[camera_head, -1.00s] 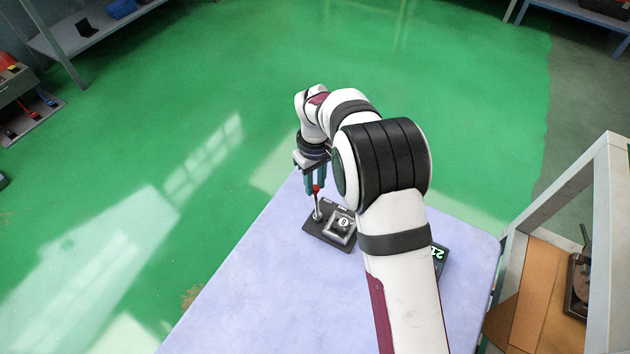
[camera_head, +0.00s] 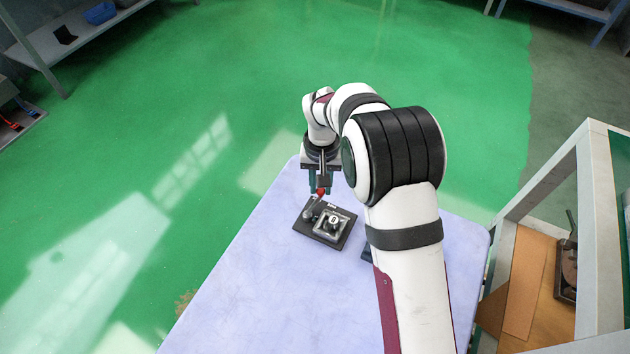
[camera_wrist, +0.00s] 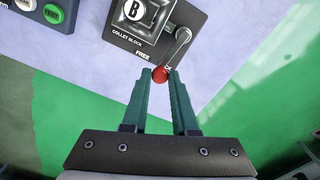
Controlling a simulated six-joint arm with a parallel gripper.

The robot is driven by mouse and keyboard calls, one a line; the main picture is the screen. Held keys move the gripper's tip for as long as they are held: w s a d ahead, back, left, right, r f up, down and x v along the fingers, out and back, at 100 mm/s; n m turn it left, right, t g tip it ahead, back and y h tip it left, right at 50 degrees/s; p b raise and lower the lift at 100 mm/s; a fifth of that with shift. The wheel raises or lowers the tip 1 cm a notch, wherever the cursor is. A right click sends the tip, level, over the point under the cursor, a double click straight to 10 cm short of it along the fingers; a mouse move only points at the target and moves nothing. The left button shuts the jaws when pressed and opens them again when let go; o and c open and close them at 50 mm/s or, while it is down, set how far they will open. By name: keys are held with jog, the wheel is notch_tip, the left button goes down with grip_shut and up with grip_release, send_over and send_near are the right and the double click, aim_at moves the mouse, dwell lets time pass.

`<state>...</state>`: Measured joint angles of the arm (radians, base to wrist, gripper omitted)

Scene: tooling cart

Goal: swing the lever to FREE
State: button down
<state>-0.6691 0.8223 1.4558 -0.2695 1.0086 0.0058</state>
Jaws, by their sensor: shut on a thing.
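The lever (camera_wrist: 178,46) is a short grey arm with a red knob (camera_wrist: 160,74), pivoted on a dark plate (camera_wrist: 120,40) with a grey block marked B and "COLLET BLOCK".
The plate sits on a pale lavender cart top (camera_head: 250,290), clear to its left and front. A dark box with buttons (camera_wrist: 45,12) stands beside the plate, mostly behind my arm in the head view. A white-framed bench (camera_head: 600,230) stands at right.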

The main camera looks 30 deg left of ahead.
jog(key=shift+s+d+m, duration=0.2)
jog(key=shift+d+m, duration=0.3)
jog(key=shift+m, duration=0.6)
jog(key=shift+s+d+m, duration=0.15)
jog(key=shift+d+m, duration=0.3)
jog(key=shift+m, duration=0.65)
jog(key=shift+d, duration=0.1)
jog(key=c, duration=0.7)
grip_release()
notch_tip(320, 180, up, 16)
jog(key=shift+f, duration=0.1)
